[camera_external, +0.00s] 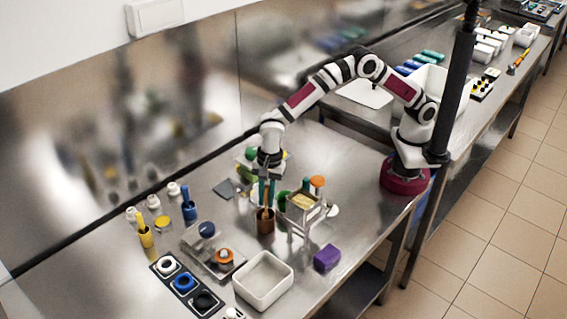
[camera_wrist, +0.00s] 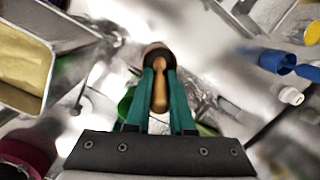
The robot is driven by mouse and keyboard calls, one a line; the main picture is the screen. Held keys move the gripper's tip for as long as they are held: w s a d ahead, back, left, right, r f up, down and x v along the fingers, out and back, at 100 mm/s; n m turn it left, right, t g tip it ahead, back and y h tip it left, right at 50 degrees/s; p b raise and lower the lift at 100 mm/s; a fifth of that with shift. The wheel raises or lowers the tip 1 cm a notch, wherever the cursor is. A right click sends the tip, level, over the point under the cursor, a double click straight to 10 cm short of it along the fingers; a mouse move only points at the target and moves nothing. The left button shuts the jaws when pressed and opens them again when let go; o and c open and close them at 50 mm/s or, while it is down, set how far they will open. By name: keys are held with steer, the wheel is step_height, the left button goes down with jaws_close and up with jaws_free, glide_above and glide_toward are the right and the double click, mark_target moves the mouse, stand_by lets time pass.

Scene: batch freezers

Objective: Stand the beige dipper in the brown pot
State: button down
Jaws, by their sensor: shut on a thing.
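The beige dipper (camera_wrist: 160,92) is upright between the teal fingers of my gripper (camera_wrist: 161,80), which is shut on it. In the external view my gripper (camera_external: 264,190) points down right above the brown pot (camera_external: 265,225). The brown pot also shows in the wrist view (camera_wrist: 157,47), just beyond the fingertips. The dipper's lower end is at the pot's mouth, seemingly inside; how deep it sits is hidden. The pot stands upright on the steel table.
A metal stand with a yellowish pan (camera_external: 303,203) is close on the right. A blue pot (camera_external: 189,210) and a yellow pot (camera_external: 146,238) with dippers stand left. A white bin (camera_external: 285,291), purple block (camera_external: 327,258) and rack of rings (camera_external: 183,283) are in front.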

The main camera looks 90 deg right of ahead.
mark_target(266, 188)
steer(key=shift+f, duration=0.95)
steer(key=shift+c, duration=1.1)
jaws_free()
steer(key=shift+r, duration=3.5)
